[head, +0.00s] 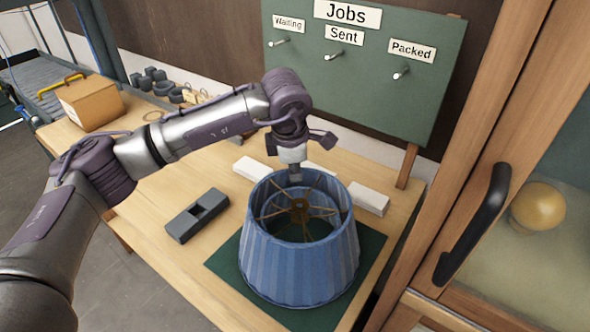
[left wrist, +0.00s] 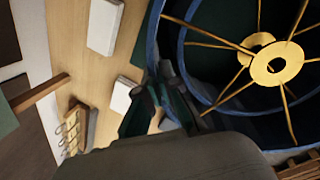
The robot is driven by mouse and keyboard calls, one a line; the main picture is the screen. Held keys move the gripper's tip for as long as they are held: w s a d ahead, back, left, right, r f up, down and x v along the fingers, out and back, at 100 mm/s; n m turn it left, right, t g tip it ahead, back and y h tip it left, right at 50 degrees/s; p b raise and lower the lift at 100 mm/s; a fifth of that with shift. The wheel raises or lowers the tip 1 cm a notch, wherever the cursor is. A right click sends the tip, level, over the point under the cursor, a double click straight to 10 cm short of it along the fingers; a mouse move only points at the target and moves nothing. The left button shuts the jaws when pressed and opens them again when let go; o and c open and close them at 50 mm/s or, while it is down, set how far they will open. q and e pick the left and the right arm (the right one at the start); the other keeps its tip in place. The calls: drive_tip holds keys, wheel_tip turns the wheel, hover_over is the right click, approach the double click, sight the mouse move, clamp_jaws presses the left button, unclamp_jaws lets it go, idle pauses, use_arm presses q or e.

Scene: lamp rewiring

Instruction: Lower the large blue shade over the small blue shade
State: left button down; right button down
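The large blue shade (head: 290,265) is a pleated cone with brass spokes and a hub (head: 300,208), upright over the dark green mat (head: 226,266). In the left wrist view its rim (left wrist: 152,45) shows at close range, with the brass hub (left wrist: 274,64). A second blue rim (left wrist: 181,50) and a second brass hub behind the first show inside it, apparently the small blue shade. My left gripper (head: 294,178) is at the far rim of the large shade; its fingers (left wrist: 160,105) appear closed on that rim. Whether the shade's bottom touches the mat is unclear. My right gripper is not in view.
White blocks (head: 369,198) lie behind the shade. A dark grey slotted block (head: 197,215) lies to its left. A green Jobs board (head: 365,75) with pegs stands behind. A cabinet with a black handle (head: 475,222) is close on the right. A cardboard box (head: 90,103) is far left.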

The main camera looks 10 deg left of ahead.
use_arm(q)
drive_tip(key=c, duration=1.2)
unclamp_jaws()
drive_tip(key=shift+c, duration=0.2)
